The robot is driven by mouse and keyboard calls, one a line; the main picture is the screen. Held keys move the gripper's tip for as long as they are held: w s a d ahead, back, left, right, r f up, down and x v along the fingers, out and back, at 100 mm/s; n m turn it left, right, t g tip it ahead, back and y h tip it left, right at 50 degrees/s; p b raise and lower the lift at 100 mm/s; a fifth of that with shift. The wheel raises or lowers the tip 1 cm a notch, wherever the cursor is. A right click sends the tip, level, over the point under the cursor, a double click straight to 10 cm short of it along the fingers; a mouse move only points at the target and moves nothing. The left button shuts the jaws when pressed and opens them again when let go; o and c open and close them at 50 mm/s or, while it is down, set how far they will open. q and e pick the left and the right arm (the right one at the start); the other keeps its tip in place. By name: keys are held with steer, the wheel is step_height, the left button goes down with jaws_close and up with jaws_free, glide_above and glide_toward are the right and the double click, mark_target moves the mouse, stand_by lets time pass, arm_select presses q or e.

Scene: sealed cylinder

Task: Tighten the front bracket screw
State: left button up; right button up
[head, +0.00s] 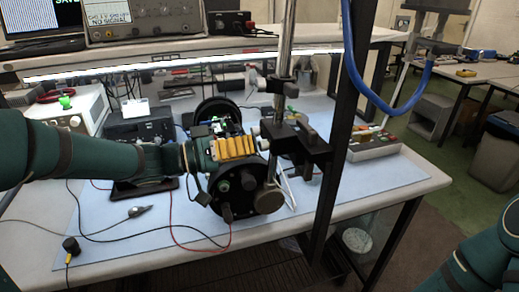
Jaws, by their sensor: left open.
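A sealed cylinder assembly with a black round front plate (238,190) stands on the blue mat, with a row of yellow blocks (235,147) on top. A black bracket (302,145) sits beside it at the right, on an upright metal post (285,60). The front bracket screw is too small to make out. My left arm reaches in from the left, and my left gripper (201,158) is at the left side of the assembly, open. Its fingertips are partly lost against the dark parts, and I cannot tell whether they touch. My right gripper is out of view; only the right arm shows at bottom right.
The workbench has a blue mat (110,250) with loose red and black cables and a small grey probe (138,210). A dark upright frame post (335,130) crosses the front right.

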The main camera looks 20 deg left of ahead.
mark_target(259, 145)
arm_select(q)
steer(key=shift+x, duration=1.5)
jaws_close()
